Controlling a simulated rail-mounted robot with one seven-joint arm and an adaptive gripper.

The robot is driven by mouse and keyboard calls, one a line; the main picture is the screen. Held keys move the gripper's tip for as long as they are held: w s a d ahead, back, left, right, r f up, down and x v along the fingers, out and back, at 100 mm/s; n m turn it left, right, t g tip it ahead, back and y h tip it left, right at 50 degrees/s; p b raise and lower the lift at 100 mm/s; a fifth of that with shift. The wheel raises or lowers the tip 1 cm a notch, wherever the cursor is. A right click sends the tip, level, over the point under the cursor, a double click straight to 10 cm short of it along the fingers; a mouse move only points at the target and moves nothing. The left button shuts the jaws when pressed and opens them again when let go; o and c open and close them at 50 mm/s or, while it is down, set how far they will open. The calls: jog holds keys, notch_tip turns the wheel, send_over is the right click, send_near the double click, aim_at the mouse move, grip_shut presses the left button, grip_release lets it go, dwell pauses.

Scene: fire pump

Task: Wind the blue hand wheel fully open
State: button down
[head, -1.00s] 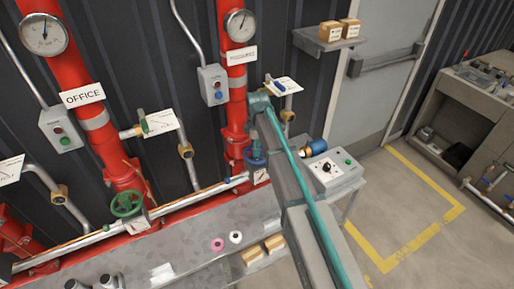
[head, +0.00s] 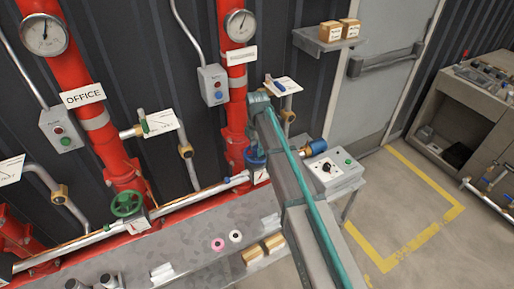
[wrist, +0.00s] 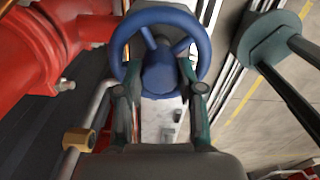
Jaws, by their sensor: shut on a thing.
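The blue hand wheel (wrist: 203,45) fills the upper middle of the wrist view, with its spokes and hub facing me. My gripper (wrist: 159,70) reaches up to it, one finger on each side of the hub, and is shut on the wheel. The exact contact under the fingertips is partly hidden. In the head view the blue wheel (head: 252,161) sits low on the right red riser, partly covered by my arm.
A green hand wheel (head: 127,204) is on the left riser marked OFFICE. A control box (head: 333,172) stands just right of my arm. Red pipework (wrist: 40,50) runs close on the left in the wrist view. Open floor lies inside the yellow lines.

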jog(key=n, duration=0.3)
jog(key=shift+n, duration=0.3)
jog(key=n, duration=0.2)
jog(key=shift+n, duration=0.4)
jog(key=n, duration=0.5)
jog(key=c, duration=0.8)
grip_release()
